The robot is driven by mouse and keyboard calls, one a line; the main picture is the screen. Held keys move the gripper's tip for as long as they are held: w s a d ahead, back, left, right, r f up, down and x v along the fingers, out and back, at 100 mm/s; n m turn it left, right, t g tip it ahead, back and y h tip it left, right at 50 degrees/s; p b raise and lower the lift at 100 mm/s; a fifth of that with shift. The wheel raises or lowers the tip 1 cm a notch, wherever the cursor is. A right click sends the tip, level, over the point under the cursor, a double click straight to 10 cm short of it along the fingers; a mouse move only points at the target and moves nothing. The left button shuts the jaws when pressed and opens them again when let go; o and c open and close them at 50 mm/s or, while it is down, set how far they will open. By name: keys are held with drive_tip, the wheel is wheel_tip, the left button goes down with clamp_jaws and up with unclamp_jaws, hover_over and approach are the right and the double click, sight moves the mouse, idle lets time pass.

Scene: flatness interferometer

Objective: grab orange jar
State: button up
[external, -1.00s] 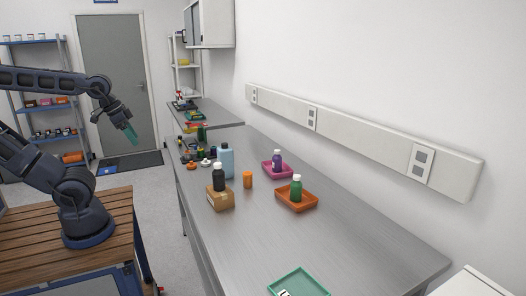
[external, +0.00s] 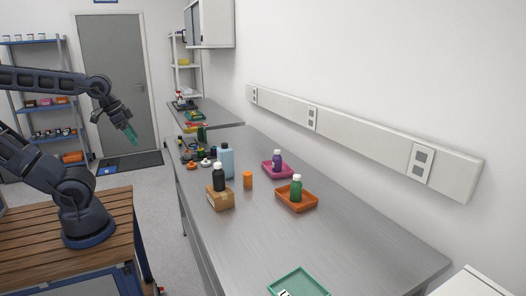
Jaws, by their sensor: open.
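A small orange jar (external: 248,180) stands upright on the steel bench, between a cardboard box and an orange tray. My gripper (external: 131,134) has teal fingertips that point down. It hangs in the air left of the bench, in front of the grey door, well apart from the jar. It is open, with nothing seen between the fingers.
A black bottle (external: 218,178) stands on a cardboard box (external: 222,201) left of the jar. A blue bottle (external: 226,160) stands behind. A green bottle (external: 296,189) is in an orange tray (external: 311,203), a purple bottle (external: 277,162) in a pink tray.

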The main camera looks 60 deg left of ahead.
drive_tip(key=m+h, duration=0.2)
drive_tip(key=m, duration=0.2)
hover_over(246, 173)
drive_tip(key=s+a, duration=0.1)
drive_tip(key=s, duration=0.1)
wheel_tip(246, 173, down, 17)
drive_tip(key=x, duration=0.6)
drive_tip(key=shift+s+a+f, duration=0.1)
drive_tip(key=shift+s+a, duration=0.05)
drive_tip(key=shift+s, duration=0.05)
drive_tip(key=shift+s+f+x, duration=0.1)
drive_tip(key=shift+s+x, duration=0.1)
drive_tip(key=shift+x, duration=1.15)
drive_tip(key=shift+s+f+x, duration=0.1)
drive_tip(key=shift+s+x, duration=0.1)
drive_tip(key=shift+x, duration=1.15)
drive_tip(key=shift+a, duration=0.15)
drive_tip(key=c, duration=1.1)
